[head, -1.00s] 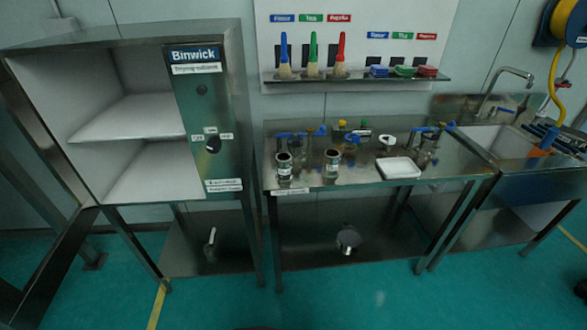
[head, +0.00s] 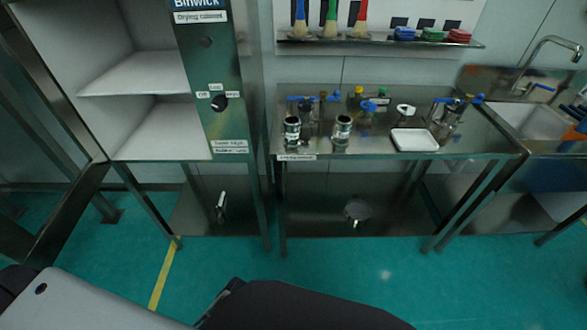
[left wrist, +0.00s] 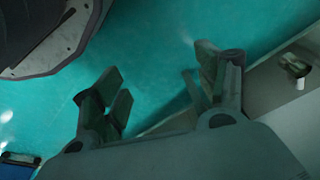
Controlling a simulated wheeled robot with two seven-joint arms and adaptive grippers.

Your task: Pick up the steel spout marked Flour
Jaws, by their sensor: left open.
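Two small steel cylinders, which look like spouts, stand upright side by side near the front left of the steel table: a left one (head: 292,131) and a right one (head: 342,130). Each has a pale label, too small to read, so I cannot tell which is marked Flour. In the left wrist view my left gripper (left wrist: 158,88) is open and empty, with green floor beyond its fingers. It is apart from both cylinders, which I cannot make out in that view. My right gripper is not in view.
A white tray (head: 414,140) and blue-handled clamps (head: 369,106) share the table (head: 381,168). A drying cabinet (head: 208,103) stands left, a sink (head: 521,118) right. A steel funnel-like item (head: 357,209) lies on the lower shelf. Green floor (head: 330,268) in front is clear.

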